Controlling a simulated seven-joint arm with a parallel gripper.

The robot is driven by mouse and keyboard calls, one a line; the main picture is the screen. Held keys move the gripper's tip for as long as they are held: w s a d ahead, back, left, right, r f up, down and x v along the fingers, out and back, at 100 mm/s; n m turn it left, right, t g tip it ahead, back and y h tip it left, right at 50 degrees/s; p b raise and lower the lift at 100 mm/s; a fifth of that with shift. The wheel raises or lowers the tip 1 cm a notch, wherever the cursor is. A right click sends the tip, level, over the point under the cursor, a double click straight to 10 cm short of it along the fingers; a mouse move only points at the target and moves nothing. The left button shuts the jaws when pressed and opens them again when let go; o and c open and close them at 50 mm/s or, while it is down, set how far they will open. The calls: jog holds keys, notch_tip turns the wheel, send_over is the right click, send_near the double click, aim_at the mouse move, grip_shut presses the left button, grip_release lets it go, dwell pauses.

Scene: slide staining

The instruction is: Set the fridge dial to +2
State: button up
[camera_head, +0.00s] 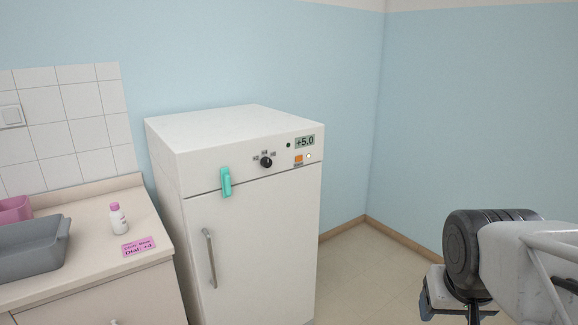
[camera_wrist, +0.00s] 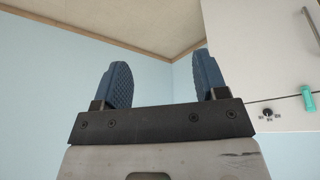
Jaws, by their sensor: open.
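The white fridge (camera_head: 250,225) stands against the blue wall. Its black dial (camera_head: 265,162) is on the upper front panel, with small marks around it; I cannot read its pointer setting. The display (camera_head: 305,141) reads +5.0. The dial (camera_wrist: 268,112) also shows upside down at the right of the wrist view. My gripper (camera_wrist: 162,64) is open and empty, with two blue ribbed fingers apart. In the head view it is at the lower right, partly cut off, well to the right of the fridge and not touching it.
A teal clip-like piece (camera_head: 226,182) sits on the fridge door's upper edge, left of the dial. The door handle (camera_head: 209,257) is below. An orange button (camera_head: 298,159) is right of the dial.

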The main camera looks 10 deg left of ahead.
jog(key=w+a+r+n+t+y, duration=0.1)
jog(key=w+a+r+t, duration=0.2)
jog(key=w, duration=0.8)
jog(key=w+a+n+t+y, duration=0.15)
jog(key=w+a, duration=0.35)
jog(key=w, duration=0.7)
jog(key=w+a+r+n+t, duration=0.2)
jog(key=w+a+t, duration=0.15)
jog(key=w, duration=0.75)
jog(key=n+y, duration=0.7)
jog(key=y, duration=0.5)
send_near(269, 164)
jog(key=a, duration=0.1)
jog(key=shift+w+a+r+h, duration=0.15)
jog(key=shift+w+r+h, duration=0.1)
jog(key=shift+w, duration=0.05)
jog(key=shift+w+a, duration=0.1)
jog(key=shift+x, duration=3.75)
